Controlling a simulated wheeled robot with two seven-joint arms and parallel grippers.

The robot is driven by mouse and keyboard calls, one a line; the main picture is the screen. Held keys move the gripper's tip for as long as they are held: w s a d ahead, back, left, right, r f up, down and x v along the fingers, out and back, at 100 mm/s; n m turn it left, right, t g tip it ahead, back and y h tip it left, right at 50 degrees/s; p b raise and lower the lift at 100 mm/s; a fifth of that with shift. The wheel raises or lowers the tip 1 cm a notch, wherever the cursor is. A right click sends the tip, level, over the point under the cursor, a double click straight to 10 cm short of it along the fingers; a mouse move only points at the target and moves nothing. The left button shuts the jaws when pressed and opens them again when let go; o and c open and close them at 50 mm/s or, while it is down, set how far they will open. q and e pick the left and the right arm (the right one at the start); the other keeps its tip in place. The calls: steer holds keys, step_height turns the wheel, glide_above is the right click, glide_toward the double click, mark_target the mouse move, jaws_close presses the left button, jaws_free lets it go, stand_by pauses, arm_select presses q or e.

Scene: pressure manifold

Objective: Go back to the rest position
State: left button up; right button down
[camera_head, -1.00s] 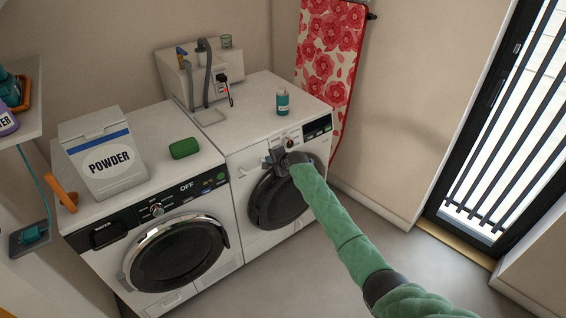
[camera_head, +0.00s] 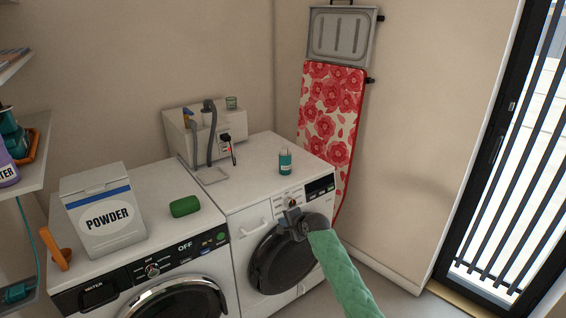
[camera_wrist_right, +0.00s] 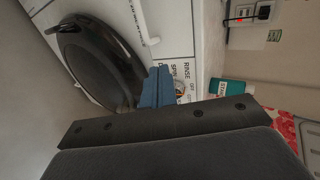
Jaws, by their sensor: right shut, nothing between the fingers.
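My right gripper (camera_head: 291,216) is in front of the right-hand washing machine (camera_head: 262,215), by its dial and above its dark round door (camera_head: 285,262). Its fingers are shut with nothing between them. In the right wrist view the shut fingers (camera_wrist_right: 157,88) show beside the dial, which they partly cover, with the dark door to their left. I cannot tell whether they touch the panel. My green-sleeved right arm comes in from the bottom right. My left gripper is out of view.
A powder box (camera_head: 102,212), a green block (camera_head: 185,207) and a teal bottle (camera_head: 285,161) stand on the machines. A shelf (camera_head: 40,150) is at the left, and a red floral ironing board (camera_head: 328,120) leans on the back wall. The floor to the right looks clear.

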steer(key=s+d+r+n+h, duration=0.2)
steer(key=d+r+n+h, duration=0.15)
steer(key=n, duration=0.75)
steer(key=s+d+f+n+g, duration=0.1)
steer(key=s+d+f+n, duration=0.25)
steer(key=s+f, duration=0.2)
steer(key=s+d+f+m+g+h, duration=0.15)
steer(key=s+d+f, duration=0.25)
steer(key=s+f, duration=0.65)
steer(key=s+d+f+g+h, duration=0.1)
steer(key=s+d+f+g, duration=0.15)
steer(key=s+f, duration=0.85)
steer(key=s+f+g, duration=0.1)
steer(key=s+f, duration=0.3)
steer(key=s, duration=0.6)
steer(key=s+d+f+g, duration=0.1)
steer(key=s+f, duration=0.3)
steer(key=s, duration=0.7)
steer(key=s+d+f+g, duration=0.1)
steer(key=s+f, duration=0.3)
steer(key=s, duration=0.7)
